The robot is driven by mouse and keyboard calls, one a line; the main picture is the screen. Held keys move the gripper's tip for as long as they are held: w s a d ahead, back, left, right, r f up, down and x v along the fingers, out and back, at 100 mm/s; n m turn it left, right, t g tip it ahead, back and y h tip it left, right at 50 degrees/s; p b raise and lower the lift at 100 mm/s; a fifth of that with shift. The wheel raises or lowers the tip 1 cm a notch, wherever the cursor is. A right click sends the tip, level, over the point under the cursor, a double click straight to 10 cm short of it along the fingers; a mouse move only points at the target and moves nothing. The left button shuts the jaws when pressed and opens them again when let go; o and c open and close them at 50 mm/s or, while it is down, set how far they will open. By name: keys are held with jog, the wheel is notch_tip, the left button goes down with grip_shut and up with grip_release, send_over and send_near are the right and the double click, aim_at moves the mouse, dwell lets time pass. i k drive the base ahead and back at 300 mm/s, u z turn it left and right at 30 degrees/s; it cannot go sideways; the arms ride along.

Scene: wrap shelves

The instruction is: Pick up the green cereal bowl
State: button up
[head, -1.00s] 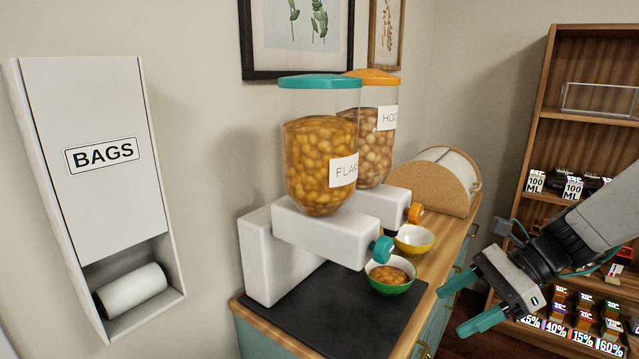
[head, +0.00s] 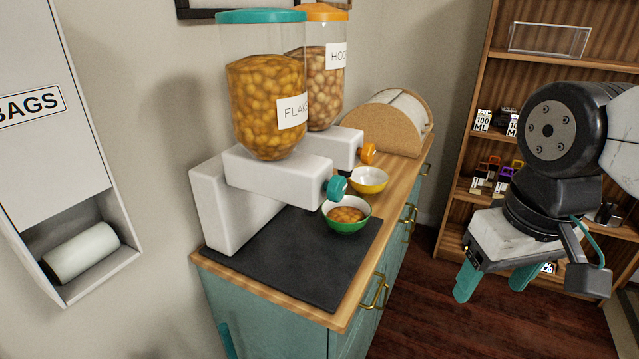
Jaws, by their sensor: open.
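The green cereal bowl (head: 345,225) sits upright on the dark mat (head: 290,262), under the teal-knobbed spout of the flakes dispenser (head: 268,105). It is green outside and white inside, with orange-brown cereal in it. My gripper (head: 496,284) is to the right of the bowl, in front of the shelf and clear of the counter. Its teal fingers point downward, apart and empty.
A yellow bowl (head: 368,180) stands behind the green one, under the orange-knobbed dispenser (head: 325,85). A round-fronted wooden bin (head: 388,125) is at the counter's far end. Brass handles (head: 374,292) stick out from the cabinet front. The mat's front area is clear.

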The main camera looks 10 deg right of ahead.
aim_at(346, 217)
jog(key=u, duration=3.95)
jog(key=k, duration=2.3)
jog(key=z, duration=1.6)
